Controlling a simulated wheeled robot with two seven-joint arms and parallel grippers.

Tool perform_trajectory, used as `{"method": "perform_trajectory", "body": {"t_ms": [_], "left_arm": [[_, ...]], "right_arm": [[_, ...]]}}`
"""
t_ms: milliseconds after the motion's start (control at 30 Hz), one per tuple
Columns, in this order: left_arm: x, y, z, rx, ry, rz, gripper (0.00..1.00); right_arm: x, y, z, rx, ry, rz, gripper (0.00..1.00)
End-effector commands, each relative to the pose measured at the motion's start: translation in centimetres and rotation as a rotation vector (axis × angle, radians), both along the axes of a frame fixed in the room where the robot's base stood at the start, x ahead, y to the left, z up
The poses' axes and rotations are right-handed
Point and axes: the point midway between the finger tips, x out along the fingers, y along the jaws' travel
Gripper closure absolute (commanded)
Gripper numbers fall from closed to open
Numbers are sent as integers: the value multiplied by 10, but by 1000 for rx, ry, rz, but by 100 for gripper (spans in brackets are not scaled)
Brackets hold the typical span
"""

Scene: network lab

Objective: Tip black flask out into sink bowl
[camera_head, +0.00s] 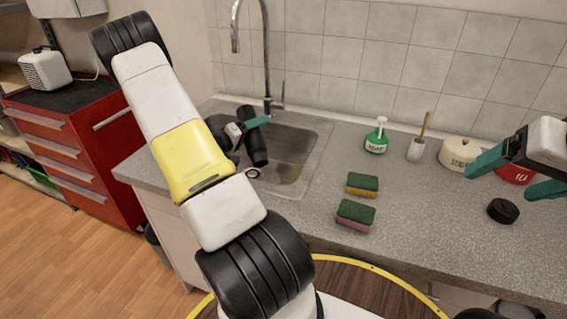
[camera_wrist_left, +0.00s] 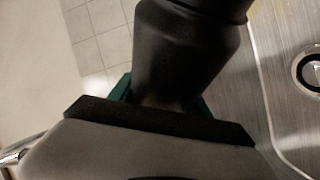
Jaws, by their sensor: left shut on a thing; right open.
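The black flask (camera_head: 252,140) is over the left part of the sink bowl (camera_head: 300,146) in the head view. My left gripper (camera_head: 246,126) is shut on it. The flask looks tilted, and I cannot tell which end its mouth is at or whether anything runs out. In the left wrist view the flask (camera_wrist_left: 185,55) fills the upper middle, between the green fingers, with the metal sink bowl (camera_wrist_left: 270,100) and its drain at the right. My right gripper (camera_head: 512,170) is open and empty above the counter at the far right.
A tall faucet (camera_head: 266,60) stands behind the sink. A green soap bottle (camera_head: 376,138), a brush in a holder (camera_head: 416,149), a cream container (camera_head: 458,153), two sponges (camera_head: 356,212) and a black lid (camera_head: 503,211) are on the counter (camera_head: 430,230). A red drawer cabinet (camera_head: 75,150) stands left.

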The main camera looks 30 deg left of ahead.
Motion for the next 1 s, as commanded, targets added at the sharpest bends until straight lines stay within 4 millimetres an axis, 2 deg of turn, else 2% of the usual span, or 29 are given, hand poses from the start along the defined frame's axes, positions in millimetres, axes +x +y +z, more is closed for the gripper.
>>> {"method": "perform_trajectory", "body": {"t_ms": [100,367,700,867,1000], "left_arm": [[7,6,-16,-94,88,-2,100],[9,8,-23,-139,129,-1,100],[16,15,-63,-348,332,-1,100],[16,15,-66,-444,424,-2,100],[21,20,-82,-526,504,-2,100]], "right_arm": [[0,0,0,0,0,0,19],[0,0,0,0,0,0,19],[0,0,0,0,0,0,19],[0,0,0,0,0,0,19],[0,0,0,0,0,0,19]]}}
